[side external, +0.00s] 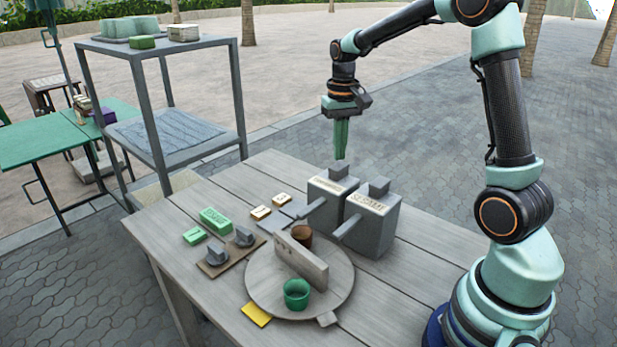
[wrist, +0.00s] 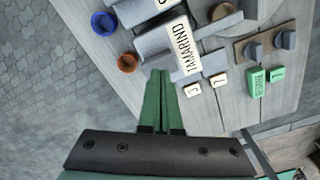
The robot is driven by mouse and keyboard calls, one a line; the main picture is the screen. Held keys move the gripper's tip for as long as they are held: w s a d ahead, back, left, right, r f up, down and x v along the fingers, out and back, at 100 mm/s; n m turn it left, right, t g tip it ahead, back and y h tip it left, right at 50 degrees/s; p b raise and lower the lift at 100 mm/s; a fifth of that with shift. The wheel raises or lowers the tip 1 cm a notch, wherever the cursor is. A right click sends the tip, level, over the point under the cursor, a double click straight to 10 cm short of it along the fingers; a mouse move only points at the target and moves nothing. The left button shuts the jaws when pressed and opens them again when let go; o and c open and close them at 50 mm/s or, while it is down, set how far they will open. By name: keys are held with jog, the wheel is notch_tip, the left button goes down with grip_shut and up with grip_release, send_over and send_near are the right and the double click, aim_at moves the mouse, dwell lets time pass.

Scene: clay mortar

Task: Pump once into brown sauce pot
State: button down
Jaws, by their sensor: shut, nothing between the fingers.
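A brown pot (side external: 302,235) stands on a round wooden turntable (side external: 262,297), behind an upright board (side external: 301,262). A grey dispenser (side external: 333,203) with a lettered front and a block-shaped plunger (side external: 341,170) stands beyond it; its label (wrist: 183,48) reads TAMARIND in the wrist view. A second grey dispenser (side external: 371,232) labelled SESAME stands to its right. Both have spouts toward the turntable. My gripper (side external: 341,157) is shut and empty, its tips just above the TAMARIND dispenser's plunger in the picture; the gap cannot be told. Its green fingers (wrist: 160,73) are together beside that dispenser in the wrist view.
A green pot (side external: 296,294) is on the turntable's near side. Small blocks (side external: 215,220) and a knob board (side external: 229,253) lie left. Blue (wrist: 104,23) and brown-orange (wrist: 127,63) round containers sit left of the dispensers in the wrist view. A shelf rack (side external: 160,110) stands behind.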

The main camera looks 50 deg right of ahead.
aim_at(339, 165)
jog(key=shift+f, duration=0.2)
jog(key=shift+f, duration=0.5)
jog(key=shift+f, duration=0.9)
dwell(0.3)
dwell(0.4)
jog(key=shift+r, duration=1.6)
